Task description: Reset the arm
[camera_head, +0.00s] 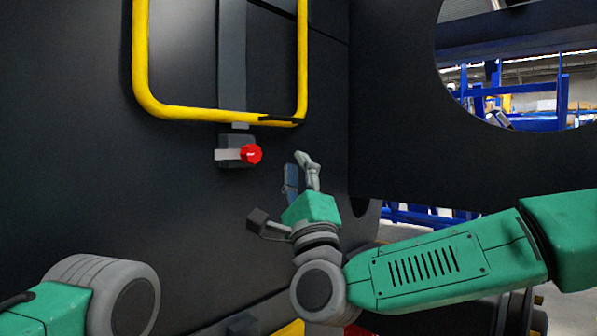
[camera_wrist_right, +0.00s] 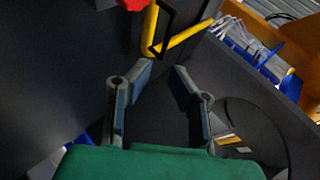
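My right arm comes in from the right in the head view. Its gripper (camera_head: 301,170) points up in front of the dark chassis panel (camera_head: 70,130), to the right of and slightly below a red knob (camera_head: 251,154). In the right wrist view, the fingers of my right gripper (camera_wrist_right: 161,72) stand apart with nothing between them. The red knob (camera_wrist_right: 131,3) is cut off at the top edge there. Only a green and grey part of my left arm shows at the lower left of the head view; the left gripper is out of view.
A yellow tubular frame (camera_head: 142,70) stands out from the panel above the knob. The knob sits on a small grey block (camera_head: 232,141). A round opening at the upper right shows blue racks (camera_head: 520,122) beyond. Dark chassis walls enclose the space.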

